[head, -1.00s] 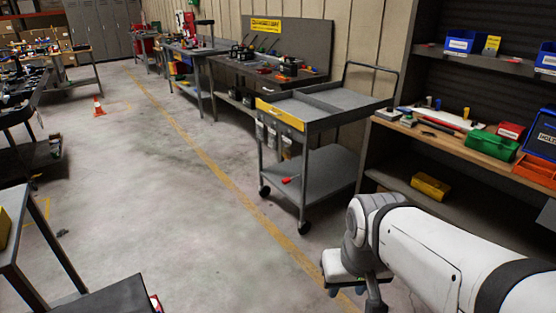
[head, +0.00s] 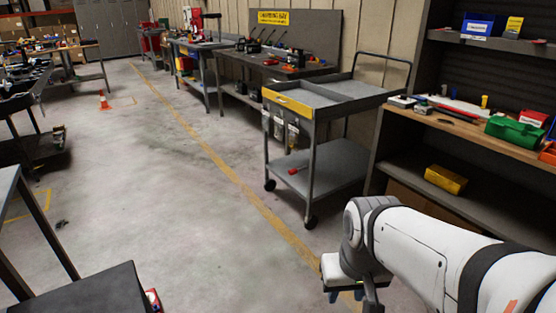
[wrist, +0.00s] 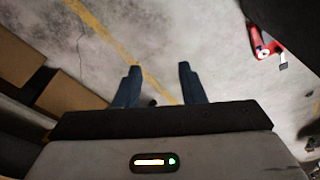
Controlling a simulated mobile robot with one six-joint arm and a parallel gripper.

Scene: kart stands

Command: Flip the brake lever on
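No brake lever can be made out for certain. A small red part (head: 152,299) shows at the edge of a dark flat-topped stand (head: 95,292) at the bottom left of the head view. In the wrist view a red part with a pale end (wrist: 262,42) sits at the upper right beside a dark shape; I cannot tell whether it is a lever. My gripper (wrist: 159,72) is open and empty, its two blue-grey fingers apart above the floor. In the head view it is low and partly cut off, well right of the dark stand.
A grey two-shelf cart (head: 315,178) with a yellow front strip stands ahead. A wooden workbench (head: 470,130) with bins is at the right. A dark-legged table (head: 38,215) is at the left. The concrete floor between, with a yellow line (head: 215,160), is clear.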

